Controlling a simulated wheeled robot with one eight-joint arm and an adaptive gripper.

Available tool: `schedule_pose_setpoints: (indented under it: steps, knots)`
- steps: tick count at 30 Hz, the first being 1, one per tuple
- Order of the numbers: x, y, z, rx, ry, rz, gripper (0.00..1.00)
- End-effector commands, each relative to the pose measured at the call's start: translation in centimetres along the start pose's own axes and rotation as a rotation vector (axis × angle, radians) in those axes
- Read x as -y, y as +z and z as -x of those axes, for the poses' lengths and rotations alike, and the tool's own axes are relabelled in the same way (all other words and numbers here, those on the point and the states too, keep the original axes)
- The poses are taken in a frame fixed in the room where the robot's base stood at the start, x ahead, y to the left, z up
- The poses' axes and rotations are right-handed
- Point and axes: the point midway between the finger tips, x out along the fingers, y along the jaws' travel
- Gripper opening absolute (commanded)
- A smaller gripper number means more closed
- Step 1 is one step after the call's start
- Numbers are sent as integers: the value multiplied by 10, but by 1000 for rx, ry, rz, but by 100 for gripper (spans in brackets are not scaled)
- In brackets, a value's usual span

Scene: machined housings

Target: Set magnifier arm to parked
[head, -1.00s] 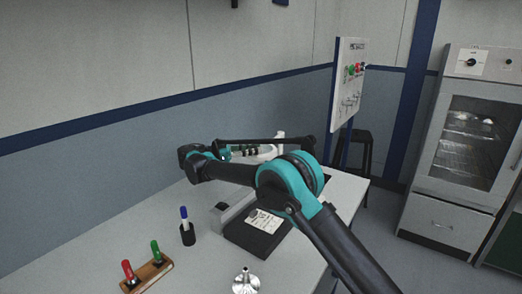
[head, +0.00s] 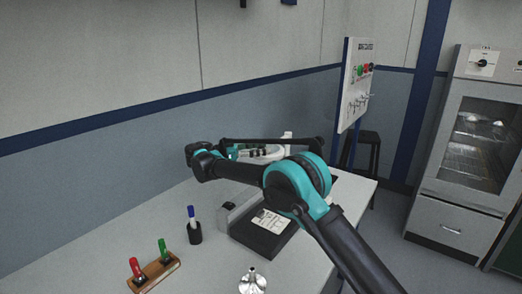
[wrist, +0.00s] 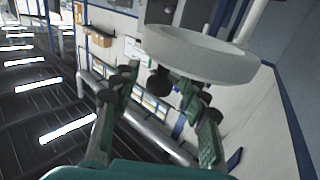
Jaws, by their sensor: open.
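The magnifier's round white head (head: 272,154) shows beyond my arm in the head view, partly hidden, near a white upright piece (head: 287,137). In the wrist view, the thick pale ring (wrist: 205,57) fills the upper middle, with a pale arm piece (wrist: 251,20) rising from its right side. A dark knob (wrist: 159,82) sits just below the ring's left edge. My gripper (wrist: 158,88) is open, with its fingertips either side of the knob in the picture; contact cannot be told. In the head view my gripper (head: 243,151) is small and partly hidden.
On the table (head: 120,245) are a dark flat stand with a paper (head: 270,222), a black cup with a blue marker (head: 194,230), a wooden block with red and green markers (head: 155,272) and a metal funnel (head: 252,281). A stool (head: 367,150) and a glass-doored cabinet (head: 470,150) stand right.

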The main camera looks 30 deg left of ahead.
Motion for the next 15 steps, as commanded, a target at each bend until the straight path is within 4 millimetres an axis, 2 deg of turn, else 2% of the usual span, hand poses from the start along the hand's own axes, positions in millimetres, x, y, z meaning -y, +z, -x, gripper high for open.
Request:
schedule_pose_setpoints:
  steps: [15]
  knots:
    - [0, -82, 0, 0, 0, 0, 44]
